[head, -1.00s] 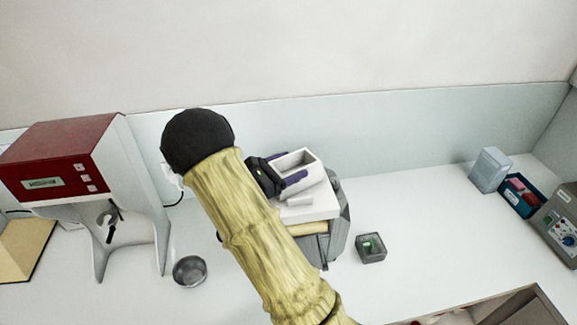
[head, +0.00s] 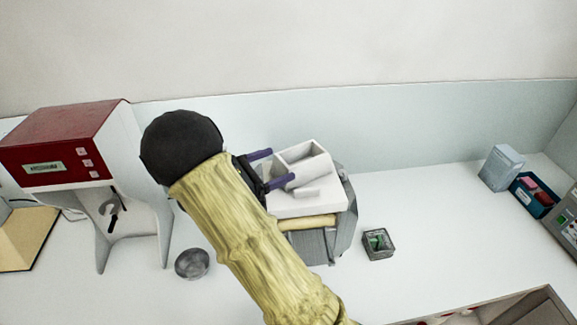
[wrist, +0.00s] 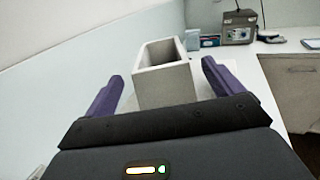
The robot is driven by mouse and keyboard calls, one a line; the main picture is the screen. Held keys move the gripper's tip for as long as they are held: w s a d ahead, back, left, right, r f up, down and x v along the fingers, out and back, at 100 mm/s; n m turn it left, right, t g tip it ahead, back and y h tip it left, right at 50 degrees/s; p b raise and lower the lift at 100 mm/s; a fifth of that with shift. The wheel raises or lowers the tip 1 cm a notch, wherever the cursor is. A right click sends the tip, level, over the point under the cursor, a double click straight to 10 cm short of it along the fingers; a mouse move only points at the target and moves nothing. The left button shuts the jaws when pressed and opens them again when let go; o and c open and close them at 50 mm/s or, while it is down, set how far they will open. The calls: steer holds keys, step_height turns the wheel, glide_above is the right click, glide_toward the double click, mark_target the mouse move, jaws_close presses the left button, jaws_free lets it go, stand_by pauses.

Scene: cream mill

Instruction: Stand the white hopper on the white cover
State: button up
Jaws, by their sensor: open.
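The white hopper (head: 306,163), an open-topped box, stands upright on the white cover (head: 318,205) of the grey machine. In the wrist view the hopper (wrist: 163,75) is between and beyond my two purple fingers. My gripper (head: 272,168) is open, with a finger on either side of the hopper's near end and visible gaps in the wrist view (wrist: 165,85). The hopper's underside and its exact seating on the cover are hidden.
The grey machine (head: 345,235) stands on the white counter. A red-topped dispenser (head: 65,140) and a metal bowl (head: 192,263) are at the left. A small grey bin (head: 379,244) is right of the machine. Boxes (head: 501,167) stand at the far right. The counter between is clear.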

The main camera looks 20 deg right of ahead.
steer(key=a, duration=0.1)
steer(key=a+b, duration=0.1)
steer(key=a, duration=0.3)
steer(key=shift+s+a+b, duration=0.15)
steer(key=shift+s+b, duration=0.15)
steer(key=shift+b, duration=0.05)
steer(key=shift+w, duration=0.1)
